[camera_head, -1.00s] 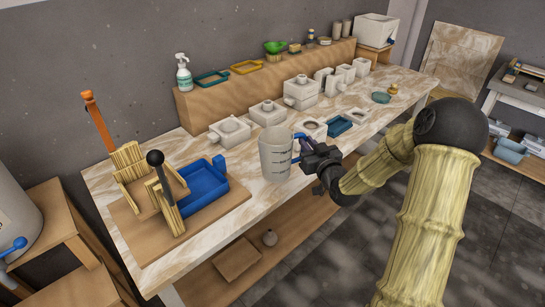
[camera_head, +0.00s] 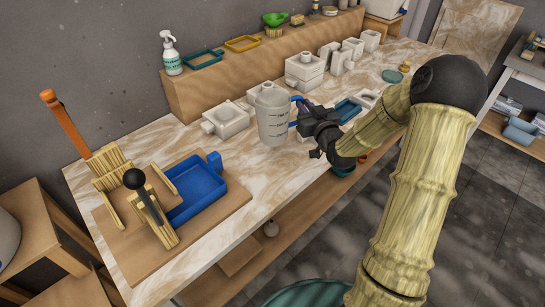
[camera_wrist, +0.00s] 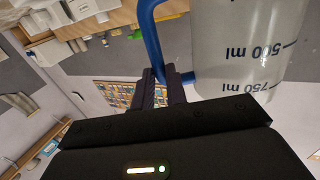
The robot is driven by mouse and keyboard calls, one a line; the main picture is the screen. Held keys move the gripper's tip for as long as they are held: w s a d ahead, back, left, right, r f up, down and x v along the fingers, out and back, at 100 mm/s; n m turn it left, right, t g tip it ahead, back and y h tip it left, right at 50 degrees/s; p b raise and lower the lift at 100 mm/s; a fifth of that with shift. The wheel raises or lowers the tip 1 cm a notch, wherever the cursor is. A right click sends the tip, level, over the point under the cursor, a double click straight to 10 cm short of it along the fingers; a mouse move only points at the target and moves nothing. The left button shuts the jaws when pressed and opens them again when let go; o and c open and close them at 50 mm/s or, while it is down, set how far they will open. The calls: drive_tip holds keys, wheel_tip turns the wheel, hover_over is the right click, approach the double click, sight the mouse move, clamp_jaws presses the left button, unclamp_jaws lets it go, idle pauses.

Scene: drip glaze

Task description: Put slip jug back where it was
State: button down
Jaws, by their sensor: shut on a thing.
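The slip jug (camera_head: 272,118) is a translucent grey measuring jug with dark volume marks and a blue handle on its right side. My gripper (camera_head: 303,116) is shut on the blue handle, to the right of the jug. In the wrist view the jug (camera_wrist: 245,45) fills the upper right, with 500 ml and 750 ml marks showing. There the fingers of my gripper (camera_wrist: 165,88) close on the blue handle (camera_wrist: 150,38).
The marbled workbench (camera_head: 300,165) holds a blue tray (camera_head: 197,190) on a wooden board at the left. White plaster moulds (camera_head: 227,119) stand behind the jug. A wooden ledge (camera_head: 205,95) with a spray bottle (camera_head: 171,54) runs along the back. Bare bench shows between board and jug.

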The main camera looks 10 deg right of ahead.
drive_tip(key=shift+s+f, duration=0.1)
drive_tip(key=shift+f, duration=2.75)
drive_tip(key=shift+f, duration=2.2)
drive_tip(key=c, duration=1.4)
unclamp_jaws()
